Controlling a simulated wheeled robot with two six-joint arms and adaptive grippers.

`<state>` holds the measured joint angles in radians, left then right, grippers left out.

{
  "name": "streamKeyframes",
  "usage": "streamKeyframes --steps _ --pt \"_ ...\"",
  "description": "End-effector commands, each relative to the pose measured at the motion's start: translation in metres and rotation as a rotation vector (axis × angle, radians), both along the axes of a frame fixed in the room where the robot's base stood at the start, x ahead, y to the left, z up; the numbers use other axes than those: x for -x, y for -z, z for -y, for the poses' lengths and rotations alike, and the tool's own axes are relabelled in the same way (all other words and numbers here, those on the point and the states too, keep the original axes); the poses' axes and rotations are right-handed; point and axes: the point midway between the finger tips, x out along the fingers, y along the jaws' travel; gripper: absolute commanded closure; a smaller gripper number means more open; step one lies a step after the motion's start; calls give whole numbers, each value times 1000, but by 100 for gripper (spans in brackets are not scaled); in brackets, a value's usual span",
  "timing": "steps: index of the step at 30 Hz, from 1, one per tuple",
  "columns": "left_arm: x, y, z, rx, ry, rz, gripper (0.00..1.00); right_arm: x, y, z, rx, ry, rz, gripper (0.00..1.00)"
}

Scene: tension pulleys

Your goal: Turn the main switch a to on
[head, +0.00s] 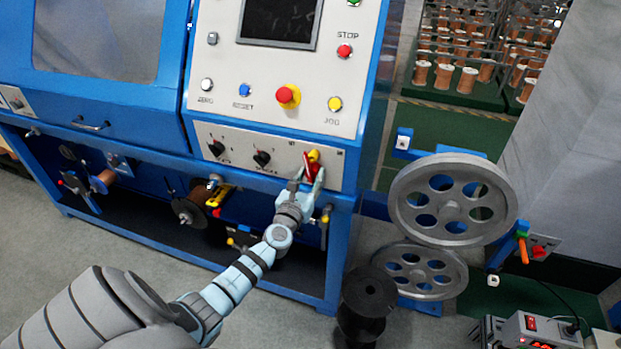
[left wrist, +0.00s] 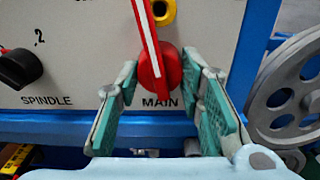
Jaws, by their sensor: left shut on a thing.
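The main switch a (head: 308,168) is a red rotary knob on the lower strip of the machine's panel. In the left wrist view, the red switch (left wrist: 158,74) has a long bar handle with a white line, standing near upright with its top leaning slightly left. The label MAIN is below it. My left gripper (head: 305,184) reaches up to the switch from below. Its green-padded fingers in the left wrist view (left wrist: 164,84) stand on either side of the knob and are shut on it. My right gripper is not in view.
A red-and-yellow emergency button (head: 288,96) is higher on the panel. Large grey pulleys (head: 452,199) stand to the right.

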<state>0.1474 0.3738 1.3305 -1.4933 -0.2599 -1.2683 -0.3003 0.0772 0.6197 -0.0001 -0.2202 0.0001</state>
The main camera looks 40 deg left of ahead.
Motion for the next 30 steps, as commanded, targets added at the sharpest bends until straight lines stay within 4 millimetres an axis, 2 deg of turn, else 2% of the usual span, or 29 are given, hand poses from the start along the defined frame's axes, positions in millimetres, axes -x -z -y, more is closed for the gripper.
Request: streamKeyframes --steps 14,20,30 --pt "0 0 0 -54 1 -20 100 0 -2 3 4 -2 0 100" --pt "0 0 0 -165 1 -59 100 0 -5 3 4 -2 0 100" --pt "1 -1 -1 -453 1 -160 100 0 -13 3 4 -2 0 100"
